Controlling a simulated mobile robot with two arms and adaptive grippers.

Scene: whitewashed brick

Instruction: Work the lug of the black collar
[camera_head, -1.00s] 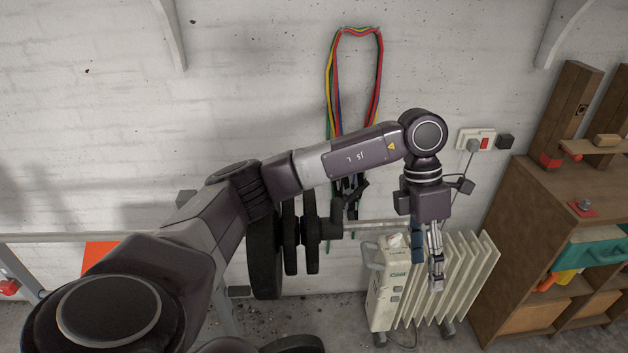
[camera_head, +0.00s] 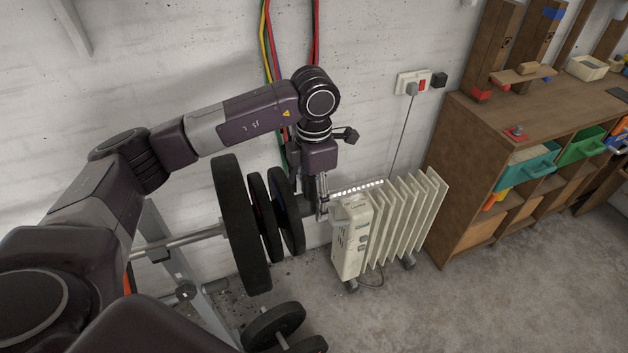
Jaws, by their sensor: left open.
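A barbell bar (camera_head: 190,240) carries several black plates (camera_head: 240,225). The black collar (camera_head: 309,207) sits on the bar just right of the outermost plate. It is small here and mostly covered by my left gripper, and I cannot make out its lug. My left gripper (camera_head: 322,210) points down at the collar, with its fingers open. The fingers overlap the collar and bar in the picture; I cannot tell whether they touch. My right gripper is not in view.
A white oil radiator (camera_head: 355,240) stands close to the right of the gripper, below the bar's end. A wooden shelf unit (camera_head: 455,190) with bins is further right. Small dumbbell plates (camera_head: 275,325) lie on the floor. The floor at lower right is clear.

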